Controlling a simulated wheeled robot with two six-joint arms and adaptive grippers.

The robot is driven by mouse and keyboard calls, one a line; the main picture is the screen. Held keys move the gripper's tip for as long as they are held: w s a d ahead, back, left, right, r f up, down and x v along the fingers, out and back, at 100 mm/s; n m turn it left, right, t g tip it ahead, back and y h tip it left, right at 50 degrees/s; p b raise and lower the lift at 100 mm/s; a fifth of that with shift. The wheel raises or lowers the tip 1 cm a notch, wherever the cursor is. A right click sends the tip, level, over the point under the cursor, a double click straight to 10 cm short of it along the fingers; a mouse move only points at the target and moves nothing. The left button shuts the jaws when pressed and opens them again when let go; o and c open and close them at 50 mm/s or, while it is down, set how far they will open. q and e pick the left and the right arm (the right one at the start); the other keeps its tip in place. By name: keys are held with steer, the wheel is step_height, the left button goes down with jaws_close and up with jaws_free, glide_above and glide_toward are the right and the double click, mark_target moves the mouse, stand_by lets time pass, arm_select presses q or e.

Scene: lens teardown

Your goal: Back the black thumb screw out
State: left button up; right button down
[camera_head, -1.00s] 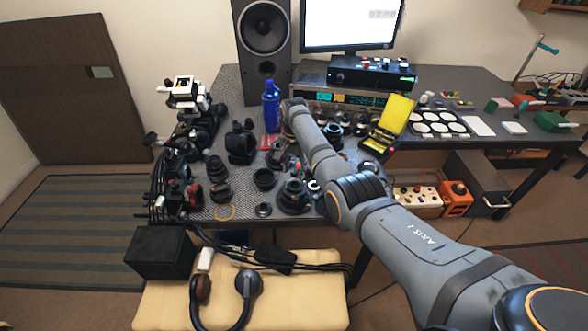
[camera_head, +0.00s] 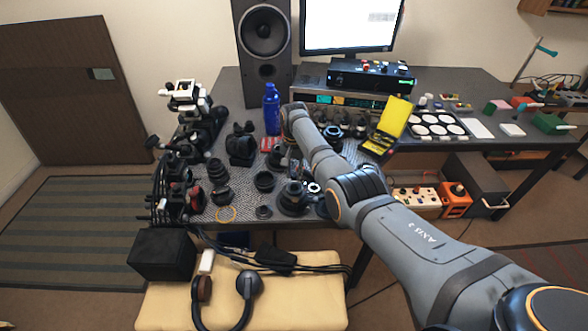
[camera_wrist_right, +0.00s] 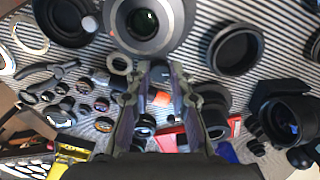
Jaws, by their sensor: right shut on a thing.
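In the right wrist view my right gripper (camera_wrist_right: 160,72) reaches toward the lower edge of a large dark lens (camera_wrist_right: 147,22) with a ringed front. Its two fingers are closed in on a small dark piece between the tips, which I take to be the black thumb screw; the fingers and shadow hide most of it. In the head view my right gripper (camera_head: 285,158) is low over the bench among the lens parts, and the screw is too small to make out there. My left gripper is not in view.
The patterned bench mat is crowded with black lens rings and barrels (camera_head: 218,172). A blue bottle (camera_head: 271,110) stands behind the gripper, near a speaker (camera_head: 262,50). An open yellow case (camera_head: 394,120) lies to the right. Several small lenses (camera_wrist_right: 102,104) lie near the fingers.

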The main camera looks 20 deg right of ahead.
mark_target(294, 175)
steer(key=c, duration=1.2)
jaws_free()
steer(key=shift+o, duration=0.2)
step_height(294, 175, up, 12)
steer(key=shift+f, duration=0.1)
